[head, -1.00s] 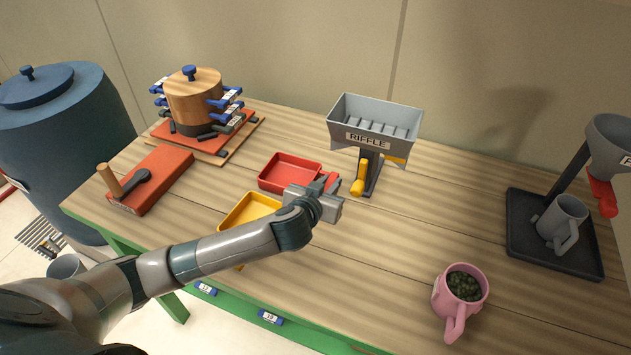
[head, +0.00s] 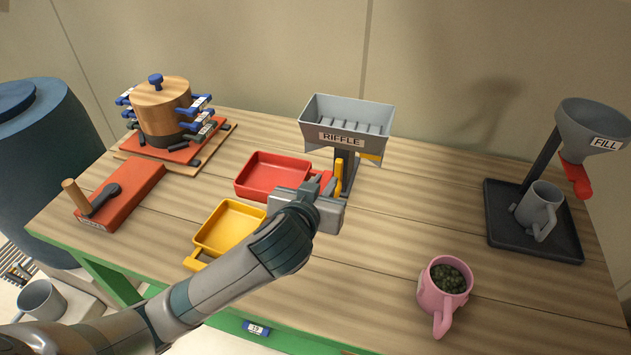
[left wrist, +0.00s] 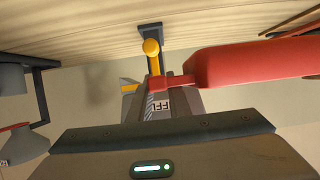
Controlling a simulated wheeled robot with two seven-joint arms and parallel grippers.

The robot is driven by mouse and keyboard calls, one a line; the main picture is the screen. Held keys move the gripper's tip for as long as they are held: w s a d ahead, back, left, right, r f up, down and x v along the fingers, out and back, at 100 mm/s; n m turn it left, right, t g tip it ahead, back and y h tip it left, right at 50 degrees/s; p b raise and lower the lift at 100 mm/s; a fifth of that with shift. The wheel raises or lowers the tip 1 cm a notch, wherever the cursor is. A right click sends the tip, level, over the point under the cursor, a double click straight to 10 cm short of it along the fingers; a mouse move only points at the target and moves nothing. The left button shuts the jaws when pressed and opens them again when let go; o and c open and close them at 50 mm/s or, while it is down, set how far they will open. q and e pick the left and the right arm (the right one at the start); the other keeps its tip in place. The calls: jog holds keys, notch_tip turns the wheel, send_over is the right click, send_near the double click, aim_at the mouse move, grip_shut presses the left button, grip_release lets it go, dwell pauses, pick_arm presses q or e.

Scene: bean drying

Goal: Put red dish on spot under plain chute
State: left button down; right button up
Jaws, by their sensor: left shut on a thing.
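The red dish (head: 273,176) is a shallow rectangular tray at mid-table, just left of the riffle splitter (head: 347,127). It also shows in the left wrist view (left wrist: 245,66), with its handle pointing left. My left gripper (head: 318,196) is at the handle on the dish's right side and is shut on it; the fingertips are mostly hidden. I cannot tell whether the dish is clear of the table. The splitter's right chute has a yellow mark (head: 370,157); its left, plain side and the spot beneath are largely hidden. My right gripper is not in view.
A yellow dish (head: 230,229) lies just in front of the red one. A yellow lever (head: 339,176) hangs at the splitter's front. A pink mug (head: 443,290) of beans stands front right, and a fill funnel (head: 590,130) over a grey mug at the right. The table centre-right is clear.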

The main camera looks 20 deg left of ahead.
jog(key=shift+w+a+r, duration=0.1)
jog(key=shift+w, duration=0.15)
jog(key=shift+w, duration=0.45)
